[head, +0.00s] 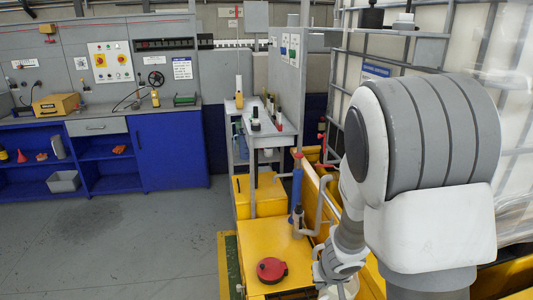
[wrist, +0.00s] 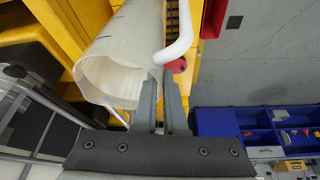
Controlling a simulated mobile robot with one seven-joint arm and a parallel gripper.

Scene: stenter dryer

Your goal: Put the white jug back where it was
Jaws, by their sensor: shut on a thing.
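The white jug (wrist: 115,65) fills the upper left of the wrist view, a translucent body lying tilted in the picture with its open rim toward the camera. The exact contact is partly hidden by the fingers.
A yellow cabinet (head: 270,240) bears a red round lid (head: 271,270) near my wrist. A grey shelf stand (head: 263,135) with bottles and a blue upright cylinder (head: 297,188) stand behind. Yellow containment (head: 325,205) lies right. Floor (head: 130,245) at left is clear before the blue workbench (head: 165,148).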

